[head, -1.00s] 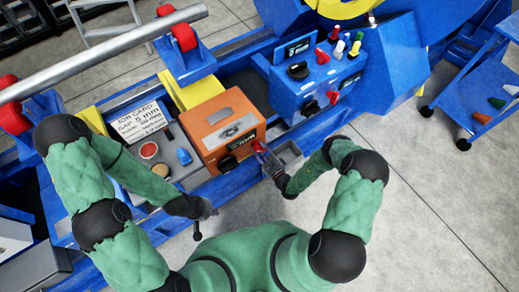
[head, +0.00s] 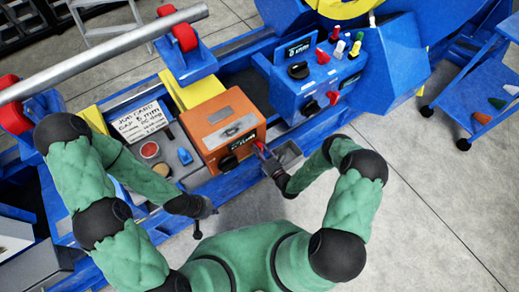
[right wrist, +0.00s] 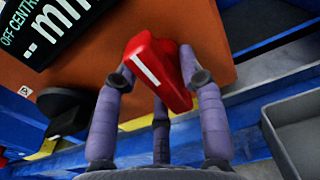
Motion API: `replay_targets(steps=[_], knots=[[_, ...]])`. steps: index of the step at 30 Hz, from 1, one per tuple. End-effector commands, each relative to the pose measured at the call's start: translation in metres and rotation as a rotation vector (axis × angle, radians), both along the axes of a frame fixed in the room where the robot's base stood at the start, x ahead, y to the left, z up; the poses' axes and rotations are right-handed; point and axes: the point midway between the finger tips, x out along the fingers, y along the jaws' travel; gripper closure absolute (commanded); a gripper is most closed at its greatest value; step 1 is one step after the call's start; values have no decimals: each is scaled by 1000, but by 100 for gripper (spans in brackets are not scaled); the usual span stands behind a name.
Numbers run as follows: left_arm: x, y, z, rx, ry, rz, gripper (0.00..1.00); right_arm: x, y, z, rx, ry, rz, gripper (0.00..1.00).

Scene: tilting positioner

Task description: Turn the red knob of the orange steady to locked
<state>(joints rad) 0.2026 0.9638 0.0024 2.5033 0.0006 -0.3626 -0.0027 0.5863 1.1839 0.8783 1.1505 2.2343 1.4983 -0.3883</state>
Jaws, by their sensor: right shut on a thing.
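The orange steady (head: 226,125) is a box on the blue machine bed in the head view, with a black knob (head: 228,163) low on its front and a small dark display (head: 243,141). Its red knob (right wrist: 162,72) is a red lever with a white stripe, seen close in the right wrist view. My right gripper (right wrist: 163,80) is shut on the red knob, with fingers on both sides of it. In the head view my right gripper (head: 268,160) is at the steady's right front corner. My left gripper (head: 207,212) hangs in front of the bed, away from the steady; its fingers are too small to judge.
A grey panel with a red button (head: 149,150) and a blue switch (head: 185,156) lies left of the steady, below a white job card (head: 143,118). A blue control box (head: 318,80) with several coloured levers stands to the right. A grey tray (right wrist: 300,130) is close right of my gripper.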

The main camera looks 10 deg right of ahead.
Motion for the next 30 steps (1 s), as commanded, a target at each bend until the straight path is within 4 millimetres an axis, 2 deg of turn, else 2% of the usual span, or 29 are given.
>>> replay_targets(steps=[1,14,15,17,30], knots=[[0,0,0,0,0,0,100,-6,7,-4,13,17,12,93],[0,0,0,0,0,0,100,-7,8,-4,24,21,14,93],[0,0,0,0,0,0,100,-7,8,-4,24,21,15,57],[0,0,0,0,0,0,100,-7,8,-4,24,21,15,43],[0,0,0,0,0,0,100,-3,2,-1,17,9,5,43]])
